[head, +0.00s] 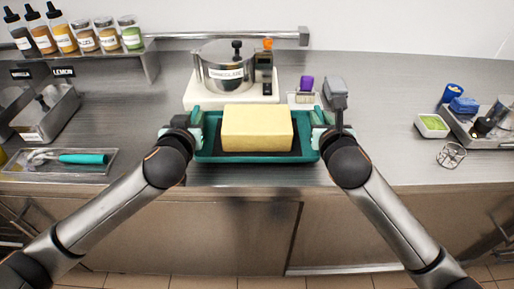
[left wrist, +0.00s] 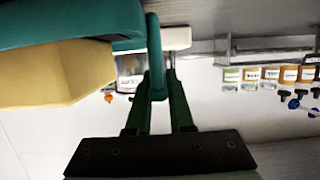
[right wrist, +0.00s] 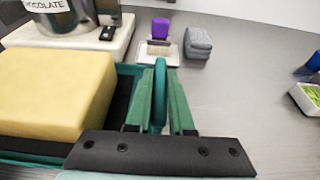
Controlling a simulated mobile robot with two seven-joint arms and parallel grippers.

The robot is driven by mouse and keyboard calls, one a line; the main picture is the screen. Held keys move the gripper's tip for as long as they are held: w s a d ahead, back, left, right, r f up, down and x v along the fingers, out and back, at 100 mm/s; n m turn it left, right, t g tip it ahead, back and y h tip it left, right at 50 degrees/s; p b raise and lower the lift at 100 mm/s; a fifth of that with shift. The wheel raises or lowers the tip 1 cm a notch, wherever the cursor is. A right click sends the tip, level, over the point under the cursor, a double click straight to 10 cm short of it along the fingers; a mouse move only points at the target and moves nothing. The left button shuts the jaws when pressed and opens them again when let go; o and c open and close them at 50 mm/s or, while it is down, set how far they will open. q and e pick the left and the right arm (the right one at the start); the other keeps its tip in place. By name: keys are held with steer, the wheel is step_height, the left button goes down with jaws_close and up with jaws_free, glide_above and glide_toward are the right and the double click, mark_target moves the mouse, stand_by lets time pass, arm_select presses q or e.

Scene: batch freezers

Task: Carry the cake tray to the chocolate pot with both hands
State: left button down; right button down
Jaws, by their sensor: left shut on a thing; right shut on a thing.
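The teal cake tray (head: 258,158) carries a pale yellow block of cake (head: 257,128) on a dark mat, in the middle of the head view. My left gripper (head: 197,128) is shut on the tray's left handle, which also shows in the left wrist view (left wrist: 155,60). My right gripper (head: 319,128) is shut on the right handle, which also shows in the right wrist view (right wrist: 160,85). The steel chocolate pot (head: 224,72), labelled as chocolate, stands on a white base (head: 190,97) just behind the tray. Whether the tray touches the counter is unclear.
Behind the tray's right end lie a brush with a purple handle (head: 306,84) and grey cloths (head: 335,88). A clear tray with a teal-handled scoop (head: 83,158) is at left. Counter between is clear.

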arm_select(q)
steer(key=shift+a+f+b, duration=0.2)
steer(key=shift+f+b, duration=0.2)
steer(key=shift+f, duration=0.05)
arm_select(e)
steer(key=shift+d+f, duration=0.2)
steer(key=shift+f, duration=0.2)
arm_select(q)
steer(key=c, duration=0.8)
jaws_free()
steer(key=shift+d, duration=0.1)
arm_select(e)
steer(key=c, duration=0.8)
jaws_free()
steer(key=shift+a, duration=0.15)
arm_select(q)
steer(key=shift+r, duration=0.1)
arm_select(e)
steer(key=shift+s+r, duration=0.2)
steer(key=shift+s, duration=0.3)
arm_select(q)
steer(key=v, duration=1.2)
arm_select(e)
steer(key=v, duration=1.1)
